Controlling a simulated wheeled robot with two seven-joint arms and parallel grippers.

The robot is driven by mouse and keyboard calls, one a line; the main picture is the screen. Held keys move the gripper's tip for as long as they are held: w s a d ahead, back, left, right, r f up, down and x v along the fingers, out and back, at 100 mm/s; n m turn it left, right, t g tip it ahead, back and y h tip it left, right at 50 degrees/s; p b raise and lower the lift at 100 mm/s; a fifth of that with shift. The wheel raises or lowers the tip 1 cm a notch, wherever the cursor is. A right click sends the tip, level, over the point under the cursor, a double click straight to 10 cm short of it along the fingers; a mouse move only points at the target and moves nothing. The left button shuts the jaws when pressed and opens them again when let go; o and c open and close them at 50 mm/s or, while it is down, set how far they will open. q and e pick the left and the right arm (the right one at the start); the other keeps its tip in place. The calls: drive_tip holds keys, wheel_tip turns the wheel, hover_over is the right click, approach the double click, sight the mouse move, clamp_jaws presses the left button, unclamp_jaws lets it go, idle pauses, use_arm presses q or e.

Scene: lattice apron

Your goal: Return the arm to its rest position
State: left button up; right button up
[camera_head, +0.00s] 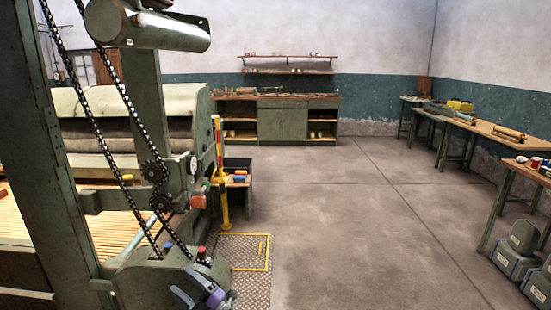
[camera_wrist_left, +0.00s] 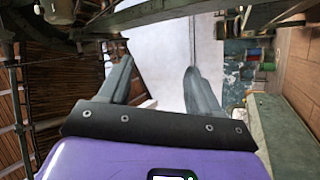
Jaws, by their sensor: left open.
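My left gripper (camera_head: 181,281) is low in the head view, in front of the green machine's (camera_head: 62,170) lower housing. Its purple body shows at the bottom edge. In the left wrist view the two grey fingers of the left gripper (camera_wrist_left: 160,80) stand wide apart with nothing between them. The gripper is open and empty. My right gripper is in neither view.
Chains and gears (camera_head: 155,171) run down the machine beside my left gripper. A yellow post (camera_head: 222,185) and a yellow-edged floor plate (camera_head: 243,252) are close by. The concrete floor (camera_head: 350,220) to the right is clear. Workbenches (camera_head: 470,124) line the right wall.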

use_arm(q)
wheel_tip(320, 180, down, 14)
drive_tip(key=w+a+f+m+t+h+p, duration=0.1)
drive_tip(key=w+a+m+t+h+p, duration=0.15)
drive_tip(key=m+h, duration=0.75)
drive_tip(key=s+d+f+m+g+h+p, duration=0.1)
drive_tip(key=s+d+f+m+h, duration=0.15)
drive_tip(key=f, duration=0.25)
drive_tip(key=s+d+f+m+g+h+p, duration=0.1)
drive_tip(key=s+f+m+h, duration=0.15)
drive_tip(key=s+f, duration=0.2)
drive_tip(key=s+d+f+m+g+h+p, duration=0.1)
drive_tip(key=s+d+f+m+g+h, duration=0.1)
drive_tip(key=s, duration=0.7)
drive_tip(key=s+d+f+m+g+h, duration=0.2)
drive_tip(key=s+d+m+g+h, duration=0.1)
drive_tip(key=s+d, duration=0.4)
drive_tip(key=s+d+f+m+g+h+p, duration=0.1)
drive_tip(key=s+d+g+h, duration=0.3)
drive_tip(key=s, duration=0.7)
drive_tip(key=shift+d+f+m+g+h+p, duration=0.3)
drive_tip(key=shift+f+m+g+h, duration=0.2)
drive_tip(key=shift+f+m+g, duration=0.25)
drive_tip(key=shift+r, duration=0.1)
drive_tip(key=shift+c, duration=0.3)
